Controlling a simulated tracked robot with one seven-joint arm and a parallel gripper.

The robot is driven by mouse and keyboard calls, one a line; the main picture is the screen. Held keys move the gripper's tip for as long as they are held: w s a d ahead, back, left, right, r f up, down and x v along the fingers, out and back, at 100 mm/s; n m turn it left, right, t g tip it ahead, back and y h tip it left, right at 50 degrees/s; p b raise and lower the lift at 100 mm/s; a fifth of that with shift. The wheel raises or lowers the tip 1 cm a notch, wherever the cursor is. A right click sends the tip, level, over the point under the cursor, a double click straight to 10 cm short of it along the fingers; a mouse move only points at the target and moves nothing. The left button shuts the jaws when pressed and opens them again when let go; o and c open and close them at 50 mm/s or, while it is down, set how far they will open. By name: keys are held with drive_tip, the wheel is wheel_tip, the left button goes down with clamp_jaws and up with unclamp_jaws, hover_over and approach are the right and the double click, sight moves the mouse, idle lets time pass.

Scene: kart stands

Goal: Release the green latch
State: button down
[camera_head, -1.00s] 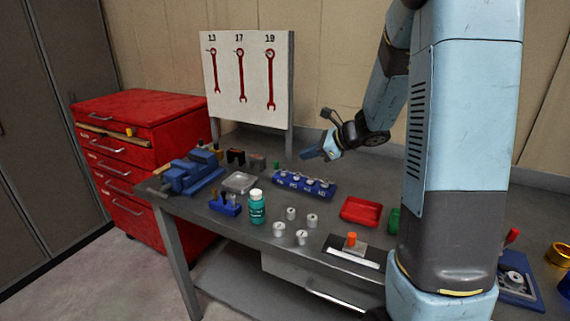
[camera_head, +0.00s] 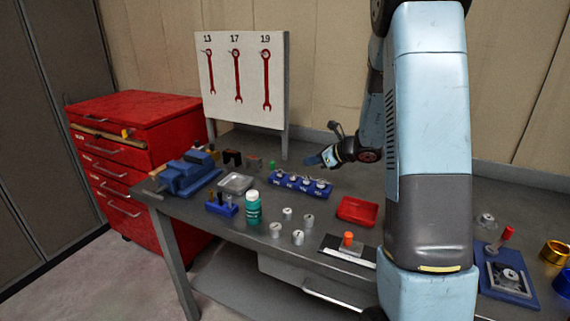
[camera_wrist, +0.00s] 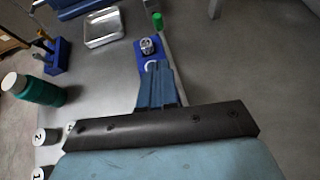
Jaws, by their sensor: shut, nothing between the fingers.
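A small green piece (camera_head: 272,163) stands on the bench behind the blue socket block (camera_head: 300,184). In the wrist view the green piece (camera_wrist: 157,20) looks like a cap at the end of a thin pale bar. I cannot tell for sure that it is the latch. My gripper (camera_head: 315,160) is above the bench, to the right of the green piece and over the back of the block. In the wrist view my gripper (camera_wrist: 157,66) has its blue fingers together and empty, over part of the block, apart from the green piece.
A red tray (camera_head: 357,209), a teal bottle (camera_head: 253,209), several white cylinders (camera_head: 298,237) and an orange-knobbed fixture (camera_head: 347,240) stand towards the front. A red-handled clamp (camera_head: 507,233) is at right. A blue vise (camera_head: 187,177) and wrench board (camera_head: 238,75) are left and behind.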

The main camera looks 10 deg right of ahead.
sight(285, 173)
drive_tip(key=x, duration=0.8)
drive_tip(key=r+x, duration=0.1)
drive_tip(key=x, duration=0.3)
drive_tip(key=shift+w+a, duration=0.15)
drive_tip(key=shift+a, duration=0.1)
drive_tip(key=shift+w+a, duration=0.55)
drive_tip(key=shift+w, duration=0.1)
drive_tip(key=shift+w+a+r, duration=0.1)
drive_tip(key=shift+w+a, duration=0.35)
drive_tip(key=shift+a, duration=0.2)
drive_tip(key=shift+w+a, duration=0.5)
drive_tip(key=shift+a, duration=0.15)
drive_tip(key=v, duration=1.4)
drive_tip(key=shift+d, duration=0.1)
